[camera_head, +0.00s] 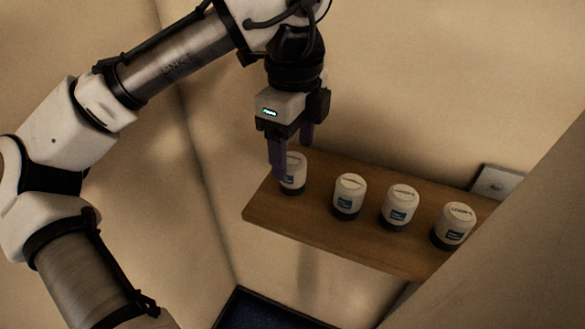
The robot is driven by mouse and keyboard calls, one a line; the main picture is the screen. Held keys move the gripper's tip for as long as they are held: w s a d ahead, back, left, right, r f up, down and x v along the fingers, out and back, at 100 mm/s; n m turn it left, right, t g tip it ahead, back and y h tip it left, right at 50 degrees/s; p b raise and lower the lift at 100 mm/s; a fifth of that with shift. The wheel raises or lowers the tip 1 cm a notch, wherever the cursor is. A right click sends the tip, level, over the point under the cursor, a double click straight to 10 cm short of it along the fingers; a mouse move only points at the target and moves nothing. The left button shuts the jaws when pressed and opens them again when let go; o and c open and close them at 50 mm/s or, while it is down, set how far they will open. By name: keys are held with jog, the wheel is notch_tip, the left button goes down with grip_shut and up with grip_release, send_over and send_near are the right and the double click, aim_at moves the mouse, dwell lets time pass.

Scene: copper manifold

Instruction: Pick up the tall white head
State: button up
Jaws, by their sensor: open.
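Several white cylindrical heads with dark bases and blue-green labels stand upright in a row on a wooden shelf (330,232). They are the leftmost head (293,182), the second head (348,193), the third head (399,205) and the rightmost head (454,224). They look close in height, so I cannot tell which is the tall one. My gripper (293,160) points down at the leftmost head with its purple fingers apart. One finger passes in front of that head's left edge and the other is behind its top right. I cannot tell whether either finger touches it.
The shelf is fixed against a beige wall. A white wall plate (497,183) sits behind the shelf's right end. A pale slanted surface (510,250) fills the lower right and partly covers the shelf end. A dark panel (265,312) is low in front.

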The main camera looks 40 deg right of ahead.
aim_at(293, 158)
jog(key=f, duration=0.2)
jog(key=f+p, duration=0.1)
jog(key=f, duration=0.2)
jog(key=shift+w+d, duration=0.1)
jog(key=shift+w, duration=0.1)
jog(key=shift+c, duration=0.5)
jog(key=c, duration=1)
